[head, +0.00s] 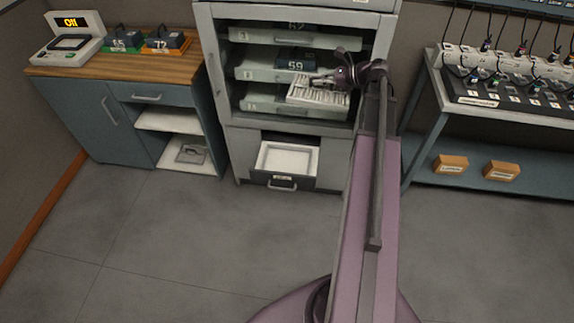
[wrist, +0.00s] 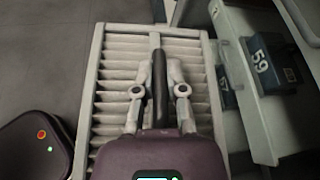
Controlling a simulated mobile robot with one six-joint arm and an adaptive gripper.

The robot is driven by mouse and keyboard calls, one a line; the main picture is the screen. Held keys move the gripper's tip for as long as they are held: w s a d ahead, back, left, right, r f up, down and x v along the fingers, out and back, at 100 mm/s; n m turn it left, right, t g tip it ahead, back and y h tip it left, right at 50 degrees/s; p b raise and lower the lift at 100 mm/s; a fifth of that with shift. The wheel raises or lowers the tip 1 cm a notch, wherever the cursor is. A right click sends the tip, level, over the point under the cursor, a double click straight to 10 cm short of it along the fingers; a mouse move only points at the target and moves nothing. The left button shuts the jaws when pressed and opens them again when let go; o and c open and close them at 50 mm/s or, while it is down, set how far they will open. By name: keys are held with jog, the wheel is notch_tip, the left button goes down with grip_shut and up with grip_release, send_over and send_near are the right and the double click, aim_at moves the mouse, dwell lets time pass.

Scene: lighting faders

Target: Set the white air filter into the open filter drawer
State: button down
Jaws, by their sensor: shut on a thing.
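The white air filter (head: 318,94) is a slatted panel with a pale frame, held in the air in front of the cabinet shelves in the head view. In the wrist view the filter (wrist: 110,75) fills the middle, with a dark handle bar (wrist: 159,75) along it. My gripper (wrist: 159,90) is shut on the filter at this handle; in the head view my gripper (head: 325,80) is at the filter's upper right. The open filter drawer (head: 285,158) is pulled out at the cabinet's bottom, below the filter. Its pale inside looks empty.
The grey cabinet (head: 213,75) has several shelf trays, one bearing a dark block marked 59 (head: 296,64), close to the filter's right in the wrist view (wrist: 262,62). A wooden-topped counter (head: 120,65) stands left, a charging rack (head: 440,100) right. The floor (head: 200,230) before the drawer is clear.

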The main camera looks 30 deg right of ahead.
jog(key=w+a+f+b, duration=0.2)
jog(key=w+f+b, duration=0.2)
jog(key=f+b, duration=0.8)
jog(key=w+a+f+b, duration=0.2)
jog(key=w+f+b, duration=0.2)
jog(key=f+b, duration=0.9)
jog(key=w+a+f+n+b, duration=0.1)
jog(key=w+f+b, duration=0.4)
jog(key=f+b, duration=0.8)
jog(key=shift+a+f+g+y, duration=0.4)
jog(key=shift+a+f, duration=0.1)
jog(key=shift+f, duration=0.05)
jog(key=shift+w, duration=0.1)
jog(key=shift+f, duration=0.1)
jog(key=b, duration=0.7)
send_over(286, 163)
notch_tip(286, 163, down, 6)
jog(key=shift+w+d+f, duration=0.1)
jog(key=shift+w, duration=0.05)
jog(key=shift+f+b, duration=1.65)
jog(key=shift+f, duration=0.15)
jog(key=shift+f, duration=0.1)
jog(key=c, duration=0.7)
grip_release()
